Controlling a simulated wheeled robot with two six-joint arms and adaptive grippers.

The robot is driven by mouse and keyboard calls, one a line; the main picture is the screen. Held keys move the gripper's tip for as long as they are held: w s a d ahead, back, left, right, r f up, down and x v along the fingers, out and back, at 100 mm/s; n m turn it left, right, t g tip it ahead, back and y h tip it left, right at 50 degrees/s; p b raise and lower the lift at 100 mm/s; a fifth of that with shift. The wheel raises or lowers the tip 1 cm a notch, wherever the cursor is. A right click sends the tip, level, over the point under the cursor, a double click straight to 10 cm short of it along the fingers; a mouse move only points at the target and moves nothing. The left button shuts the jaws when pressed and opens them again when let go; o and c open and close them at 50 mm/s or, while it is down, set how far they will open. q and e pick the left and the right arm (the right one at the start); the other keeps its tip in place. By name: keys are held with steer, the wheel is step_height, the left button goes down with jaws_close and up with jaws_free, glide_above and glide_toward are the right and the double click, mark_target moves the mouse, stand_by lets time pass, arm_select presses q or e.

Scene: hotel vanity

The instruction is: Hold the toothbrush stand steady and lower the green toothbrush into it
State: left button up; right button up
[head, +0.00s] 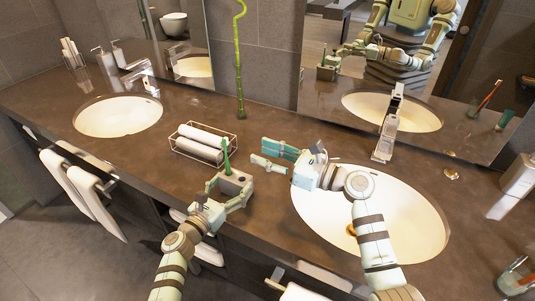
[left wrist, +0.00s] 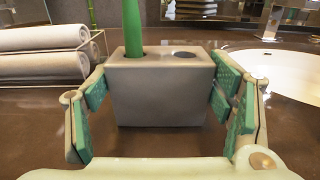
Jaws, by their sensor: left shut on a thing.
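The grey toothbrush stand (head: 235,182) is upright on the brown counter, left of the right-hand basin. In the left wrist view the stand (left wrist: 158,95) has two holes on top. The green toothbrush (head: 226,155) stands upright in the left hole (left wrist: 132,28); its lower end is hidden inside. The right hole is empty. My left gripper (head: 230,188) is shut on the stand, with its green pads (left wrist: 158,88) on both sides. My right gripper (head: 277,156) is open and empty, right of the toothbrush and apart from it, above the counter by the basin.
A wire basket of rolled white towels (head: 204,143) is just behind the stand. A bamboo stalk (head: 240,60) rises by the mirror. The right basin (head: 420,215) lies under my right arm. A faucet (head: 388,125) stands behind it. A glass (head: 517,277) stands at lower right.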

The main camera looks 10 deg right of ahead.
arm_select(q)
steer(key=o, duration=1.4)
